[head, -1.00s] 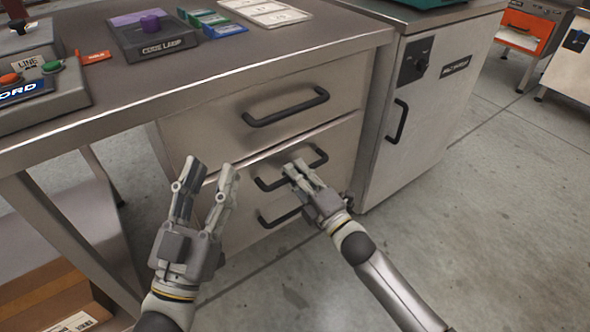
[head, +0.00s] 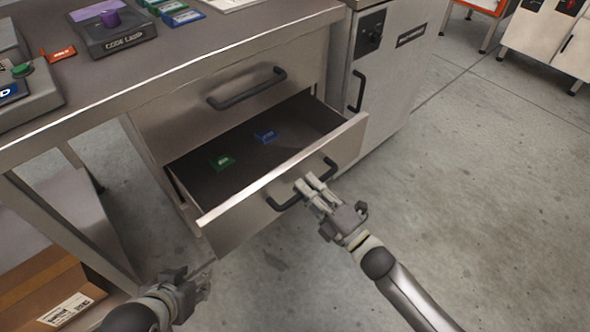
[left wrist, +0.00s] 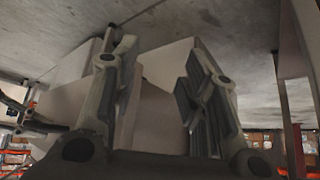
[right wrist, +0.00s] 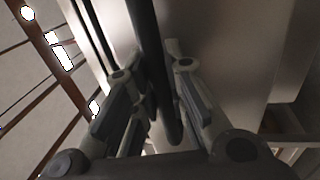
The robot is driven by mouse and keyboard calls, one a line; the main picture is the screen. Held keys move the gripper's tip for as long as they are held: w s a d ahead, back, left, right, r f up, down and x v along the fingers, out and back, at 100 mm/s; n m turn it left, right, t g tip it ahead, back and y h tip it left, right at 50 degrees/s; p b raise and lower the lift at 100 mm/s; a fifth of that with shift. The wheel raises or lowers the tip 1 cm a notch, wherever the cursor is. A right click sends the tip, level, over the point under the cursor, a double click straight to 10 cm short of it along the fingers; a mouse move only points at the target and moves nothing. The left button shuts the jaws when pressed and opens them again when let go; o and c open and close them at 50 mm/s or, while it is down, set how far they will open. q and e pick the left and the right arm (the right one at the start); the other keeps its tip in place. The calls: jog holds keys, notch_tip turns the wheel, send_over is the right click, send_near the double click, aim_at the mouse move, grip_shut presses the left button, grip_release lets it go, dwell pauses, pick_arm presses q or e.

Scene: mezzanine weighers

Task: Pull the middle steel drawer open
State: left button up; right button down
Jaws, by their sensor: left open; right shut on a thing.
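The middle steel drawer (head: 236,205) stands pulled well out of the bench in the head view, its inside showing. A green block (head: 222,161) and a blue block (head: 266,136) lie on its dark floor. My right gripper (head: 308,184) is shut on the drawer's black handle (head: 285,204). In the right wrist view the dark handle bar (right wrist: 152,60) runs between the fingers. My left gripper (head: 198,284) is low, left of and apart from the drawer; its fingers are spread and empty in the left wrist view (left wrist: 160,85).
The top drawer (head: 200,105) is closed above. The bench top (head: 60,118) holds a code lamp box (head: 112,32) and small cards. A steel cabinet (head: 395,90) stands right of the drawers. A cardboard box (head: 50,290) is at lower left. The floor at right is clear.

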pick_arm(q)
jog(key=s+a+f+g+p, duration=0.2)
jog(key=s+g+p, duration=0.1)
jog(key=s, duration=0.2)
jog(key=shift+s+g+y, duration=0.3)
jog(key=shift+s+y, duration=0.1)
pick_arm(e)
jog(key=r+v, duration=0.3)
jog(key=v, duration=1.2)
jog(key=shift+s+d+f, duration=0.15)
jog(key=shift+d, duration=0.05)
pick_arm(q)
jog(key=shift+f, duration=0.1)
jog(key=shift+w+d, duration=0.1)
pick_arm(e)
jog(key=c, duration=1.5)
grip_release()
jog(key=shift+o, duration=0.2)
jog(key=v, duration=1.2)
